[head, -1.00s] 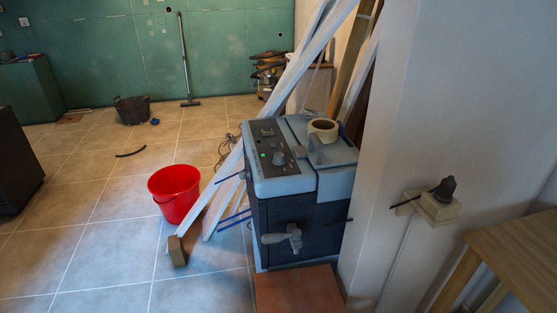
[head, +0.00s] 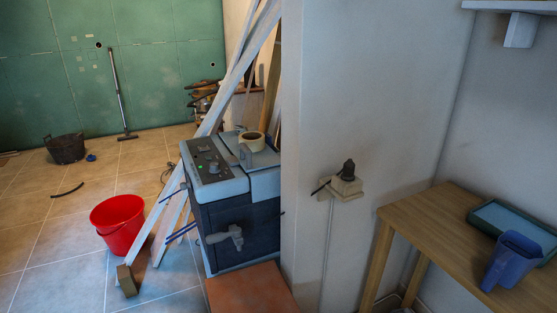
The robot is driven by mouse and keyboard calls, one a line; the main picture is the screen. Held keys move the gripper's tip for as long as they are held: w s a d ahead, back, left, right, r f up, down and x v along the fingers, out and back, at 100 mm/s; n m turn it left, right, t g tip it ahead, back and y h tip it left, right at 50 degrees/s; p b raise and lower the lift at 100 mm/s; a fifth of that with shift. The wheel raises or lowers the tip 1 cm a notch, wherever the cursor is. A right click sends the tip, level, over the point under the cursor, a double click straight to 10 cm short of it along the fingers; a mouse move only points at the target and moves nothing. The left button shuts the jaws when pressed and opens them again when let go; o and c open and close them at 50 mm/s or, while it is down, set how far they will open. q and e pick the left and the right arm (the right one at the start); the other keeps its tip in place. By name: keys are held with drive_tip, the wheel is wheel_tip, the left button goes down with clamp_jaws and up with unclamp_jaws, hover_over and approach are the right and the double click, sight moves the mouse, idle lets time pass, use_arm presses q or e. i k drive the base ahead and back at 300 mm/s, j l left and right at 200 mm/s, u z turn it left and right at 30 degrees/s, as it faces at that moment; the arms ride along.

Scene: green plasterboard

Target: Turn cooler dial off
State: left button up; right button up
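The cooler (head: 240,215) is a dark blue-grey box with a light blue top, standing by the wall end at the middle of the head view. Its control panel (head: 206,158) on the top left carries a round knob-like dial (head: 214,168) and a small green light (head: 203,149). The dial's exact setting is too small to read. A grey tap (head: 225,237) sticks out of its front. Neither of my grippers is in view.
A red bucket (head: 118,222) and leaning white planks (head: 205,130) stand left of the cooler. A reddish block (head: 250,290) lies before it. The wall end (head: 345,100) stands close on its right, then a wooden table (head: 420,215).

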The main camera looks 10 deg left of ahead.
sight(214, 167)
drive_tip(key=i+j+z, duration=0.1)
drive_tip(key=j+z, duration=0.4)
drive_tip(key=j, duration=0.2)
drive_tip(key=j+z, duration=0.5)
drive_tip(key=j, duration=0.2)
